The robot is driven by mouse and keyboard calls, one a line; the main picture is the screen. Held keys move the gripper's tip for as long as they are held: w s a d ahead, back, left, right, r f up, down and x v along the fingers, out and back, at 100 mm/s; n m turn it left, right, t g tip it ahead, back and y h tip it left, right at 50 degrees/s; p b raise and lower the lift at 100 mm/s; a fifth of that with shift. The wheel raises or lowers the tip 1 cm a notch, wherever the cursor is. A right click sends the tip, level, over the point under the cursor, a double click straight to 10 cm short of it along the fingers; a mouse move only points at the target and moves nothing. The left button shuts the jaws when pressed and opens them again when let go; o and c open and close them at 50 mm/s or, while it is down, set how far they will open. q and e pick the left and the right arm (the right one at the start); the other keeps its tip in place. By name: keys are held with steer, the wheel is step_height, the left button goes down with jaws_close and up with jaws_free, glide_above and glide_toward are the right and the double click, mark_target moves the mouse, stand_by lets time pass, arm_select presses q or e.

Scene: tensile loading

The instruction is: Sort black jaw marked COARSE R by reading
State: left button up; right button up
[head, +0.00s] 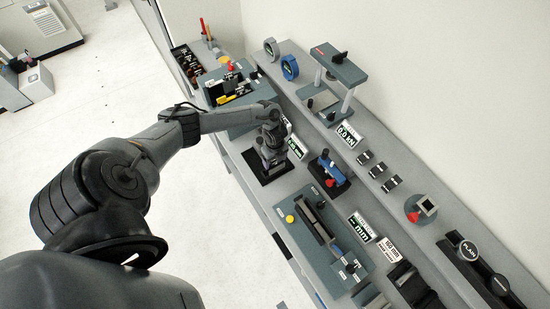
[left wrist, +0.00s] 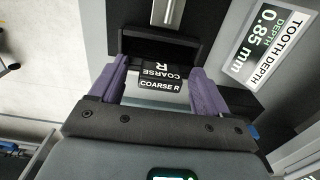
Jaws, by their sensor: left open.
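The black jaw (left wrist: 160,77) shows in the left wrist view with white COARSE R lettering on two faces, one of them reading upside down. My left gripper (left wrist: 157,82) is open, with a purple finger on each side of the jaw and light gaps between. The jaw is at a black fixture (left wrist: 160,43). A display (left wrist: 262,45) beside it reads TOOTH DEPTH 0.85 mm. In the head view my left gripper (head: 270,155) is low over the black base of this station and hides the jaw. My right gripper is not in view.
A tray (head: 232,88) of small parts stands behind the gripper. A blue-handled device (head: 330,168) and a long grey fixture (head: 318,232) stand toward the front.

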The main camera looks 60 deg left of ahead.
arm_select(q)
steer(key=shift+c, duration=0.4)
jaws_close()
steer(key=shift+a, duration=0.1)
stand_by(0.4)
steer(key=shift+o, duration=0.3)
jaws_free()
